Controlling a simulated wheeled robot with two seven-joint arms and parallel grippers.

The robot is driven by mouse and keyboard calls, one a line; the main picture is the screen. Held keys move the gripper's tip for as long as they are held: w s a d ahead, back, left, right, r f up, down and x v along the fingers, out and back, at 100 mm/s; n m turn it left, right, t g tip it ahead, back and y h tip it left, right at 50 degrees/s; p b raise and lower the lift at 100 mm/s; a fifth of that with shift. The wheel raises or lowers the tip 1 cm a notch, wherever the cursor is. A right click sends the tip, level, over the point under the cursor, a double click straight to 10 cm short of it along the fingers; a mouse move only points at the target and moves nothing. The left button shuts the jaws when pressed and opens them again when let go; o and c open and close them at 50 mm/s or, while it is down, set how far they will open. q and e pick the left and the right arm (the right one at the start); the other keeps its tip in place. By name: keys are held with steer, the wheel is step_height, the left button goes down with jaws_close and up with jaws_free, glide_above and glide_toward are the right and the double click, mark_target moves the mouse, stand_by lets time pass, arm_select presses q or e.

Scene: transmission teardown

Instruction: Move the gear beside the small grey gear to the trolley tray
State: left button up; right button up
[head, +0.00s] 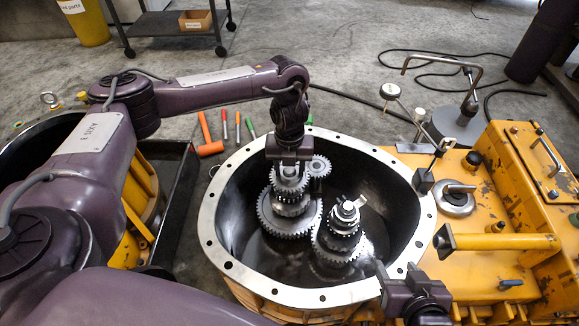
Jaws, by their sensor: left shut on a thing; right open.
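My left gripper (289,168) reaches down into the round housing and is shut on the upper grey gear (288,182) of the left stack. A small grey gear (319,167) is just right of it. Below, a large toothed gear (288,220) forms the stack's base. A second shaft with gears (340,235) stands to the right. Whether the held gear is clear of the stack cannot be told. My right gripper (408,290) is open at the housing's lower right rim, partly cut off by the frame. The trolley tray (165,26) is at the top left.
The housing's pale flange (212,215) rings the gears. A cardboard box (195,20) sits on the trolley. Coloured hand tools and an orange hammer (207,140) lie behind the housing. Yellow machinery (500,265) fills the right side. A yellow bin (88,25) stands at the far left.

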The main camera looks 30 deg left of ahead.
mark_target(290, 170)
arm_select(q)
steer(key=shift+r, duration=0.25)
arm_select(e)
steer(key=shift+s+d+f+g, duration=0.15)
steer(key=shift+s+f+g, duration=0.35)
steer(key=shift+s+f, duration=0.2)
arm_select(q)
steer(key=shift+r+p, duration=0.4)
steer(key=shift+p, duration=0.15)
steer(key=shift+r+p, duration=0.8)
steer(key=shift+r, duration=0.05)
steer(key=shift+r+p, duration=0.95)
steer(key=shift+r, duration=0.25)
arm_select(e)
steer(key=s+d+f+g+h, duration=0.3)
steer(key=s+d+g, duration=0.2)
steer(key=s+d, duration=0.1)
steer(key=shift+s+f+m, duration=0.15)
steer(key=shift+m, duration=0.15)
arm_select(q)
steer(key=shift+p, duration=0.3)
